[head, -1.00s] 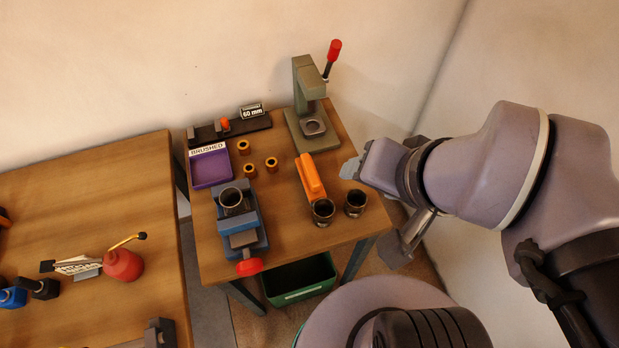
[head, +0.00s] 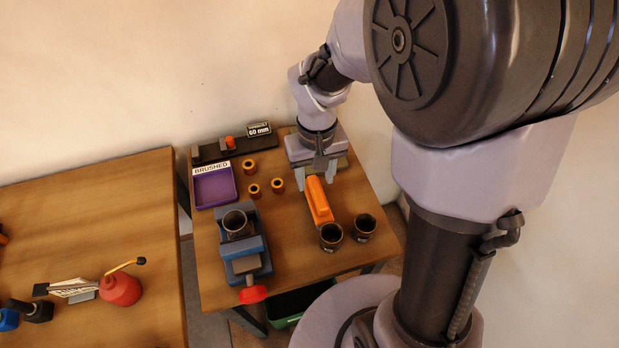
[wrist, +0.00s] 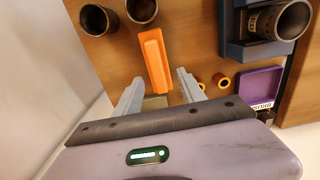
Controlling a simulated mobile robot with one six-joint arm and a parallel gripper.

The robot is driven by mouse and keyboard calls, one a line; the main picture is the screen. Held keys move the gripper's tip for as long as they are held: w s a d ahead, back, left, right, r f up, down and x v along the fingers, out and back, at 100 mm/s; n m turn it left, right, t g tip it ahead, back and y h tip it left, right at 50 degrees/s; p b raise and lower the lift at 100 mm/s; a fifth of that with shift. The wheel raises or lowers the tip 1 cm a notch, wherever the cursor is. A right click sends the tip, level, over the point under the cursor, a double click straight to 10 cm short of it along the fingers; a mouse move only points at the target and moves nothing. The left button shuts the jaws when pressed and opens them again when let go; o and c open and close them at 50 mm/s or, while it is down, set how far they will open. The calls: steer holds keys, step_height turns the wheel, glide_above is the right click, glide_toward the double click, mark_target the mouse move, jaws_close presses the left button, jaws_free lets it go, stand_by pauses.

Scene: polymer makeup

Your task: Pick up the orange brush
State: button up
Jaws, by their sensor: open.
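The orange brush (head: 319,201) lies on the small wooden table, in front of my gripper in the head view. It also shows in the wrist view (wrist: 155,58) at top centre, with its near end close to the gap between the fingers. My gripper (head: 317,185) points down at the brush's far end. In the wrist view my gripper (wrist: 160,90) has its two grey fingers apart with nothing held between them. Whether the fingers are level with the brush or above it, I cannot tell.
Two dark metal cups (head: 347,233) stand by the brush's front end. A blue vise (head: 243,250) holding a cup and a purple tray (head: 214,187) labelled BRUSHED are to the left. Several small orange-brown rings (head: 253,190) stand between. My arm mostly hides the grey press.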

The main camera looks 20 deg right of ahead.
mark_target(318, 191)
steer(key=f+b, duration=0.1)
steer(key=f, duration=0.1)
steer(key=f+b, duration=0.1)
steer(key=f, duration=0.1)
steer(key=f+b, duration=0.1)
steer(key=f, duration=0.1)
steer(key=shift+s+d+f, duration=0.15)
steer(key=shift+s+d, duration=0.05)
steer(key=shift+d, duration=0.05)
jaws_close()
step_height(318, 191, up, 10)
steer(key=p, duration=0.4)
steer(key=shift+p, duration=0.4)
